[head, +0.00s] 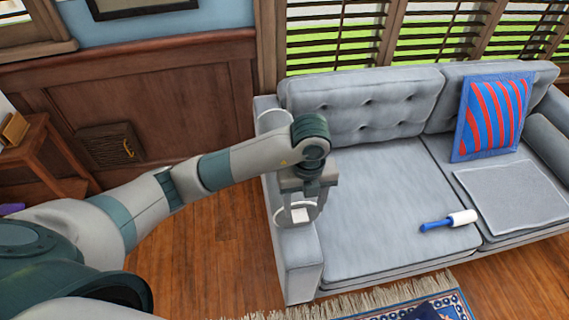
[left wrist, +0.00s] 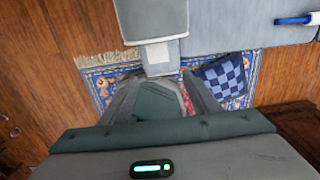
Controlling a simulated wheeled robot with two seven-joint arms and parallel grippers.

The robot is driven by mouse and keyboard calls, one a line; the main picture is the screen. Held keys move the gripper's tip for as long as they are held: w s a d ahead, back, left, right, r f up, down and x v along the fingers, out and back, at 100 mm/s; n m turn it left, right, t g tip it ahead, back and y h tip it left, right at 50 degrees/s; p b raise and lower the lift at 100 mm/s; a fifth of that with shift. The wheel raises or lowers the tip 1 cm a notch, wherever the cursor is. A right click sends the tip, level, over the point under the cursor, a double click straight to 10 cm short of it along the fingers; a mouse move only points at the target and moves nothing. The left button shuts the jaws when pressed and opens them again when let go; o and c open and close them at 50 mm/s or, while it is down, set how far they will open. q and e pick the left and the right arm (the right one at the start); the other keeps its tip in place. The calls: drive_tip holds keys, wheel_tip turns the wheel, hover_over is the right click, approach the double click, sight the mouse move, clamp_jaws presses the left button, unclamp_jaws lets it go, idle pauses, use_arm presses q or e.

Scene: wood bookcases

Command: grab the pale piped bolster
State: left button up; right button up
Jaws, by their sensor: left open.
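The pale bolster with white piping (head: 273,121) lies along the sofa's left armrest in the head view. My left arm and gripper hide its middle. Its near end shows a white piped rim below my gripper. In the left wrist view the bolster (left wrist: 150,18) is at the top centre, a light grey roll with a white edge. My left gripper (head: 301,207) is open over the near end of the bolster, pointing down; whether its fingers touch the bolster I cannot tell. My right gripper is not in view.
A patterned rug (head: 452,303) and checked cushion (left wrist: 222,78) are on the floor.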

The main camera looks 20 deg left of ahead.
use_arm(q)
drive_tip(key=p, duration=0.1)
hover_over(301, 221)
wheel_tip(301, 221, down, 5)
drive_tip(key=f, duration=0.4)
drive_tip(key=shift+s+d+p, duration=0.3)
drive_tip(key=shift+s, duration=0.05)
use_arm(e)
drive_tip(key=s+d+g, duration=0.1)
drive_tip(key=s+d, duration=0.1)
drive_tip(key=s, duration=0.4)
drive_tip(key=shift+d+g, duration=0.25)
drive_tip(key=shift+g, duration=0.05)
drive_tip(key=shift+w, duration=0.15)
use_arm(q)
drive_tip(key=f, duration=0.1)
drive_tip(key=f+p, duration=0.1)
drive_tip(key=w+f, duration=0.1)
drive_tip(key=f, duration=0.1)
drive_tip(key=shift+a+p, duration=0.35)
drive_tip(key=shift+a, duration=0.05)
drive_tip(key=shift+f, duration=0.4)
drive_tip(key=shift+w+f, duration=0.1)
drive_tip(key=shift+f, duration=0.1)
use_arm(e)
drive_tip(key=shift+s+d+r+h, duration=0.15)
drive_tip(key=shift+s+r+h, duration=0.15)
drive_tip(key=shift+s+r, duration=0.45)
